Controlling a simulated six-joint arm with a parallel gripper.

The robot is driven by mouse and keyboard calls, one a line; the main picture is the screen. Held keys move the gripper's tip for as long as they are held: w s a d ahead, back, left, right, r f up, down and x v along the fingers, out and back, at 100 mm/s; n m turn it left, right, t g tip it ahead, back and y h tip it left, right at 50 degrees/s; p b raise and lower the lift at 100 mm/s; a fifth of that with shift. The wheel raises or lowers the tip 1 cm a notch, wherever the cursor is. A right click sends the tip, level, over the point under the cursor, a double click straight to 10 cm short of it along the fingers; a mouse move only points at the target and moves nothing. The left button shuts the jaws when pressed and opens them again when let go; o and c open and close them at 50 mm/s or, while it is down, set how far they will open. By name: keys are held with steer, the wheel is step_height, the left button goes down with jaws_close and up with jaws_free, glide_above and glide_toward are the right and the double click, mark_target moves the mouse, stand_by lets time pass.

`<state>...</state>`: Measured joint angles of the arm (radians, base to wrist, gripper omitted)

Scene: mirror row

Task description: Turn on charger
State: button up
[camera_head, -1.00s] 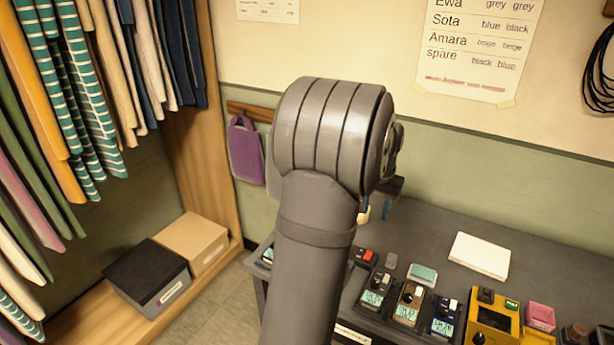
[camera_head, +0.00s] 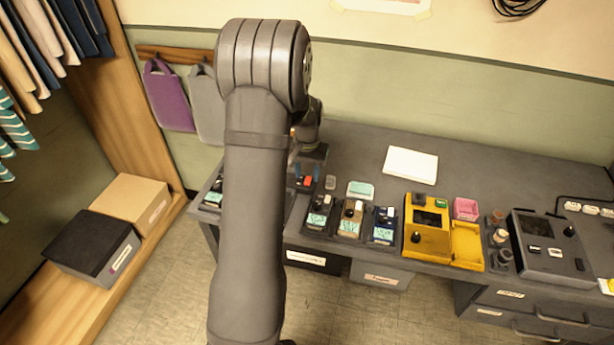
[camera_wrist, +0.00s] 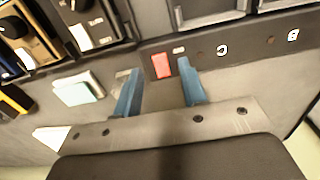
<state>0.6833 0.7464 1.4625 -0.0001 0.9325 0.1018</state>
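The charger (camera_wrist: 246,48) is a dark panel along the top of the wrist view, with slots and white letter marks. On it is a red switch (camera_wrist: 160,66), with a small pale patch beside it. The red switch also shows in the head view (camera_head: 307,182), just below my gripper. My gripper (camera_wrist: 161,90) has two blue fingers, spread apart with nothing seen between them. The red switch appears just beyond the gap between the fingertips. In the head view my arm hides part of the charger. I cannot tell whether the switch is on or off.
Several small devices with screens (camera_head: 350,222) stand right of the red switch. A teal-topped block (camera_head: 361,190) and a white pad (camera_head: 411,165) lie behind them. A yellow case (camera_head: 428,235) and a dark console (camera_head: 550,250) stand farther right. The rear desk is mostly clear.

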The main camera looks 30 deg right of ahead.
steer(key=shift+f, duration=0.95)
steer(key=shift+c, duration=0.2)
jaws_close()
steer(key=shift+w, duration=0.1)
steer(key=shift+d+g+y, duration=0.1)
steer(key=shift+g+y, duration=0.3)
steer(key=shift+o, duration=0.2)
jaws_free()
